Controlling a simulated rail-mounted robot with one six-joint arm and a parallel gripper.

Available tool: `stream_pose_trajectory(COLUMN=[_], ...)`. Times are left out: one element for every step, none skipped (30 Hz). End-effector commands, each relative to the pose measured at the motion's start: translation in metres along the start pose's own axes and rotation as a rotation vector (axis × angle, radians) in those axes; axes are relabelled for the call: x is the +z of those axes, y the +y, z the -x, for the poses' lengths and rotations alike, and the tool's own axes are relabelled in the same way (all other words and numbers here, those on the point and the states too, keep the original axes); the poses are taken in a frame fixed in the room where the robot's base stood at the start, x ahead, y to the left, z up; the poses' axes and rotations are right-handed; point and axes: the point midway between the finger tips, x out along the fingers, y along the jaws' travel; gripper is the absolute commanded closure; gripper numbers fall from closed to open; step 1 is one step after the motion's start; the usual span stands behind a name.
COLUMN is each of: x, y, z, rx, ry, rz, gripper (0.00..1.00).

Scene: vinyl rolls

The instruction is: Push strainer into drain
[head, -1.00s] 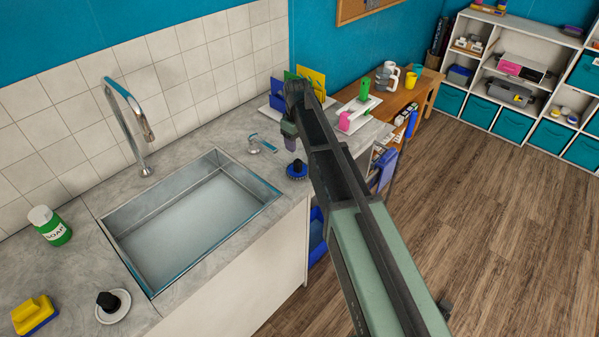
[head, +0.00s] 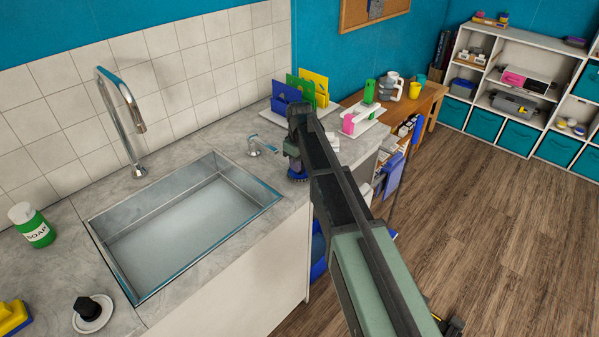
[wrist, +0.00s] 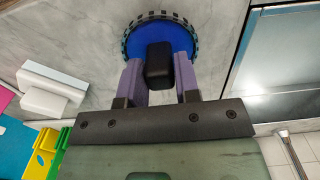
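The strainer, a blue disc with a slotted dark rim and a black knob, lies on the grey counter right of the sink (head: 125,292). In the wrist view the strainer (wrist: 181,45) is ahead of my gripper (wrist: 160,75). My gripper's two purple fingers are apart, one on each side of the black knob; I cannot tell whether they touch it. In the head view my gripper (head: 296,163) is right above the strainer (head: 298,178) and partly hides it. No drain opening can be made out in the visible basin.
A tall faucet (head: 118,120) stands behind the sink, and a small blue-and-grey item (head: 262,147) lies at its right. A soap bottle (head: 32,225), a black-knobbed piece on a white dish (head: 92,313) and a yellow sponge (head: 12,318) are left. Coloured holders (head: 305,90) stand behind my gripper.

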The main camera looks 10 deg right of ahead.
Motion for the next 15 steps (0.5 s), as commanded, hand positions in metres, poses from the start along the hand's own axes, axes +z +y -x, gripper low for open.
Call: stream_pose_trajectory(x=[0.0,0.0,0.0,0.0,0.0,0.0,0.0,0.0,0.0,0.0,0.0,0.0,0.0,0.0,-0.0001], y=[0.0,0.0,0.0,0.0,0.0,0.0,0.0,0.0,0.0,0.0,0.0,0.0,0.0,0.0,0.0], z=[0.0,0.0,0.0,0.0,-0.0001,-0.0001,-0.0001,-0.0001,-0.0001,-0.0001,-0.0001,-0.0001,-0.0001,-0.0001,0.0002], rx=[0.0,0.0,0.0,0.0,0.0,0.0,0.0,0.0,0.0,0.0,0.0,0.0,0.0,0.0,0.0], ry=[0.0,0.0,0.0,0.0,0.0,0.0,0.0,0.0,0.0,0.0,0.0,0.0,0.0,0.0,0.0], rz=[0.0,0.0,0.0,0.0,0.0,0.0,0.0,0.0,0.0,0.0,0.0,0.0,0.0,0.0,0.0], gripper=[0.78,0.82,0.89,0.93,0.95,0.95,0.95,0.95,0.95,0.96,0.96,0.96,0.96,0.96,0.96])
